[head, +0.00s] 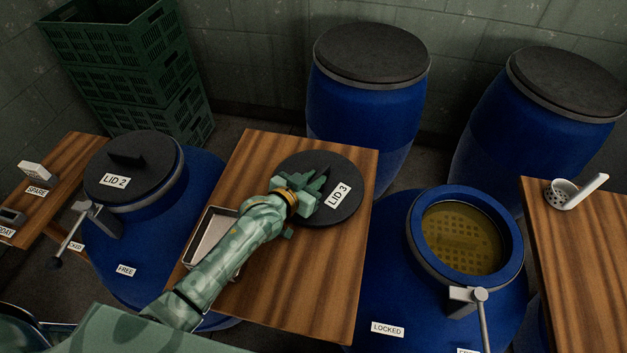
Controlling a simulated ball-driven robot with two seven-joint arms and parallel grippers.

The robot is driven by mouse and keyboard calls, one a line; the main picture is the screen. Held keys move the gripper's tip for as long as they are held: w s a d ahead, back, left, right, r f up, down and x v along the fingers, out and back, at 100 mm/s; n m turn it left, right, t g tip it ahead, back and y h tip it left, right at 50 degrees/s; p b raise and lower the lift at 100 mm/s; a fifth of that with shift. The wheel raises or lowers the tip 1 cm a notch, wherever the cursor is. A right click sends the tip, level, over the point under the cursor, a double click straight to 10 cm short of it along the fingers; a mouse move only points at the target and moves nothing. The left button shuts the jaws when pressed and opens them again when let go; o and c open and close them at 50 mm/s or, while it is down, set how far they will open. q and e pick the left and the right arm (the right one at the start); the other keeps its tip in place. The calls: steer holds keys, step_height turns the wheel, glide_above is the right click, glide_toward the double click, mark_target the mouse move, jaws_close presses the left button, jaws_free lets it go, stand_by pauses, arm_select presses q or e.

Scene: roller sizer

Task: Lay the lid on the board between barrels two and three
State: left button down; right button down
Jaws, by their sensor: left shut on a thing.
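The round black lid marked LID 3 (347,178) is over the far part of the wooden board (318,290) between the two front barrels. It looks flat. I cannot tell whether it rests on the board or hangs just above it. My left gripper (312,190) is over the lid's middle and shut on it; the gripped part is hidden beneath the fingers. The left barrel (150,235) wears a black lid marked LID 2 (150,165). The right barrel (395,270) is open, showing yellowish liquid and a grid inside. My right gripper is out of view.
A metal tray (204,251) lies on the board's left side, partly behind my arm. A right-hand board (575,260) holds a perforated ladle (562,194). Clamp levers stand on both front barrels. Lidded blue barrels (365,100) and green crates (130,85) stand behind.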

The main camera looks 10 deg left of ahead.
arm_select(q)
steer(key=shift+r, duration=0.1)
steer(key=c, duration=1.4)
jaws_free()
steer(key=shift+o, duration=0.2)
steer(key=shift+s, duration=0.1)
steer(key=p+v, duration=0.3)
steer(key=v, duration=0.8)
steer(key=shift+r+p, duration=0.1)
steer(key=shift+p, duration=0.2)
steer(key=shift+s+a+r, duration=0.1)
steer(key=shift+s+a, duration=0.1)
steer(key=shift+s, duration=0.2)
